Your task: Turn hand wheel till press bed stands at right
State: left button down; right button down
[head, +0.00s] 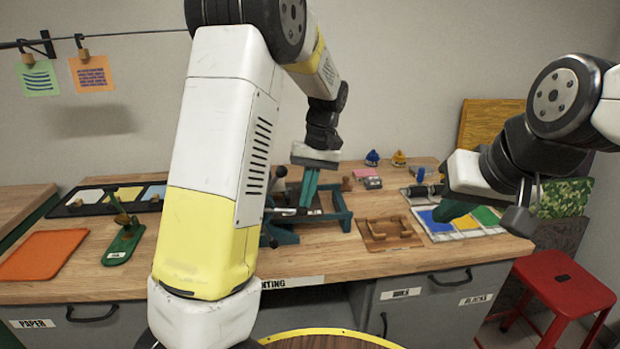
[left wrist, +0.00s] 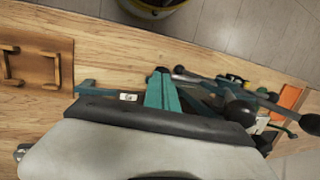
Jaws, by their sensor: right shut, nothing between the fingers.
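The teal press (head: 341,212) stands on the bench, its left part hidden behind my left arm. Dark rods with black knobs, which look like the hand wheel's spokes, show at its front (head: 285,211) and in the left wrist view (left wrist: 240,112). My left gripper (head: 305,200) points down at the press, its teal fingers close together and their tips beside a rod's end; I cannot tell if they touch it. In the left wrist view its fingers (left wrist: 162,90) look shut. The press bed's position is not clear. My right gripper (head: 452,210) is shut and empty above the colour tray.
A brown wooden tray (head: 378,236) lies right of the press, then the tray with blue, yellow and green fields (head: 487,215). An orange sheet (head: 42,255) and a green stand (head: 124,245) are at the left. A red stool (head: 565,285) stands at the right.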

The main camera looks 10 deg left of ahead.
pick_arm(q)
jog(key=shift+s+a+f+n+g+y, duration=0.15)
jog(key=shift+a+f+g+y, duration=0.3)
jog(key=shift+f+y, duration=1.15)
jog(key=shift+s+a+f+n+g+y, duration=0.15)
jog(key=shift+a+f+g+y, duration=0.3)
jog(key=shift+f+y, duration=1.15)
jog(key=shift+s+a+f+n+g+y, duration=0.1)
jog(key=shift+a+f+n+g+y, duration=0.3)
jog(key=shift+f+y, duration=1.2)
jog(key=shift+f+h, duration=0.5)
jog(key=shift+d, duration=0.1)
